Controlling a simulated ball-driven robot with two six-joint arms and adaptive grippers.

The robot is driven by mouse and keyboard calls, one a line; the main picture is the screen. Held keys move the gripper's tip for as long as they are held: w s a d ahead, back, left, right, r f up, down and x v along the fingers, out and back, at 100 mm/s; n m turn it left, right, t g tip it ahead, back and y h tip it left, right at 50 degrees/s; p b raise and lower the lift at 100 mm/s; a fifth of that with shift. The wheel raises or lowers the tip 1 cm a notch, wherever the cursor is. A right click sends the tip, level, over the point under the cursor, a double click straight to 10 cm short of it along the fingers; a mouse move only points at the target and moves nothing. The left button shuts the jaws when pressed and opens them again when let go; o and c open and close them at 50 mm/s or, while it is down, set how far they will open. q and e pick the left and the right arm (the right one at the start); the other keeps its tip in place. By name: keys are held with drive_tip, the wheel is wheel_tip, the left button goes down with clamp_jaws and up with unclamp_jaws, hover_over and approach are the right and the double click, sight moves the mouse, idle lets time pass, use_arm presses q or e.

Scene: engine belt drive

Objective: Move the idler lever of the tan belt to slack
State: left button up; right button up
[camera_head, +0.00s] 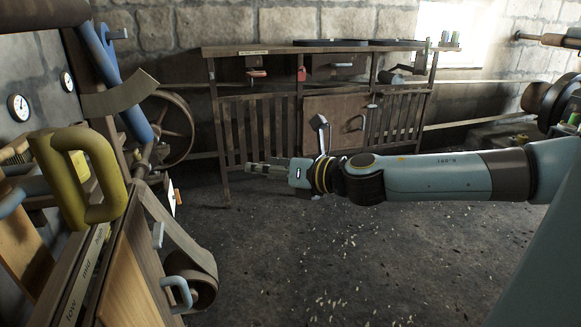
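A tan-grey belt strip (122,97) shows at the upper left, near a blue bar. Another grey-tan belt (180,235) runs down to a roller (204,292) at the lower left. I cannot tell which is the task's tan belt. No lever is clearly marked as its idler lever. A large olive-yellow handle (100,175) stands in the left foreground, above a slot plate labelled low, mid, high (84,270). My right gripper (250,168) reaches in from the right, pointing left in mid-air, apart from the handles. Its finger gap is too small to judge. My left gripper is out of view.
A wooden bench (330,97) with slatted sides and small levers stands against the back wall. A spoked wheel (172,128) is behind the left machine. A light-blue handle (179,290) sits low at the left. The gritty floor (330,265) in the middle is open.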

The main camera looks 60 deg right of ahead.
drive_tip(key=s+d+f+m+g+h, duration=0.1)
drive_tip(key=d+f+m, duration=0.3)
drive_tip(key=f, duration=0.4)
drive_tip(key=shift+s+d+f+m+g+h, duration=0.3)
drive_tip(key=shift+s+m+g+h, duration=0.1)
drive_tip(key=shift+s+m+h, duration=0.3)
drive_tip(key=shift+s, duration=0.1)
